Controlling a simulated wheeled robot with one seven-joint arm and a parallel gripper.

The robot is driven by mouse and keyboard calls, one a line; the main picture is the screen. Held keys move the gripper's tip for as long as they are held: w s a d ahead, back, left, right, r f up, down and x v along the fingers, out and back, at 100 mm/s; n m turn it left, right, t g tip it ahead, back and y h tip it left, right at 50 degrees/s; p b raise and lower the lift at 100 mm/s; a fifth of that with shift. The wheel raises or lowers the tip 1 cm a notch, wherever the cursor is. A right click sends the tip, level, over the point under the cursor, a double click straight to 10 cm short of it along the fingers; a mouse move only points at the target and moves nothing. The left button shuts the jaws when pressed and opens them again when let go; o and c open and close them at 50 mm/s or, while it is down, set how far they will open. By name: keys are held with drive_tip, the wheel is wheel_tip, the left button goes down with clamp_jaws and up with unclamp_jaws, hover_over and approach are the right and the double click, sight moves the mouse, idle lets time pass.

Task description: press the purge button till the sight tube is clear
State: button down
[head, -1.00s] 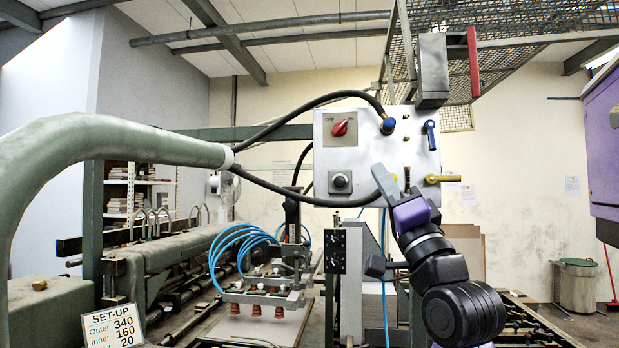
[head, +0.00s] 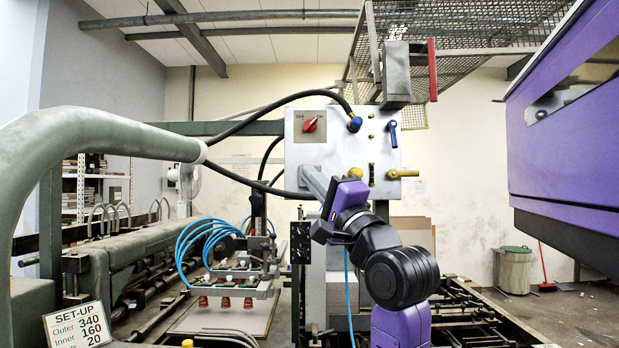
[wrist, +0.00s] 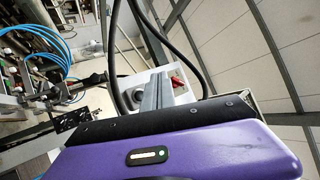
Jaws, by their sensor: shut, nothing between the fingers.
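The pale control panel (head: 340,150) hangs in the middle of the head view, with a red rotary switch (head: 311,124), which also shows in the wrist view (wrist: 178,81). My gripper (head: 309,172) is shut and empty, its fingers in front of the panel's lower left part. The round black button seen there earlier is hidden behind the fingers in the head view. I cannot tell whether the fingertips touch it. No label naming the purge button is readable. I cannot make out a sight tube in either view.
A blue lever (head: 392,133) and a yellow lever (head: 402,174) stick out on the panel's right. Black hoses run left from the panel past a thick green pipe (head: 90,135). A suction-cup head (head: 235,285) stands lower left. A purple cabinet (head: 570,140) is at right.

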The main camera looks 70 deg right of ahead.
drive_tip(key=w+d+b, duration=0.1)
drive_tip(key=w+d, duration=0.2)
drive_tip(key=d, duration=0.5)
drive_tip(key=shift+w, duration=0.1)
idle(2.0)
drive_tip(key=shift+w+d, duration=0.15)
drive_tip(key=shift+d, duration=0.2)
drive_tip(key=shift+w+d, duration=0.2)
drive_tip(key=shift+d, duration=0.2)
idle(0.8)
drive_tip(key=shift+a, duration=0.15)
drive_tip(key=shift+s+a, duration=0.35)
drive_tip(key=shift+a, duration=0.3)
drive_tip(key=shift+a, duration=0.1)
drive_tip(key=shift+s+a+p, duration=0.25)
drive_tip(key=shift+s+a, duration=0.1)
drive_tip(key=shift+a, duration=0.4)
drive_tip(key=shift+s+a+p, duration=0.3)
drive_tip(key=shift+a, duration=0.45)
drive_tip(key=shift+s+a+p, duration=0.25)
drive_tip(key=shift+s+a, duration=0.1)
drive_tip(key=shift+a, duration=0.4)
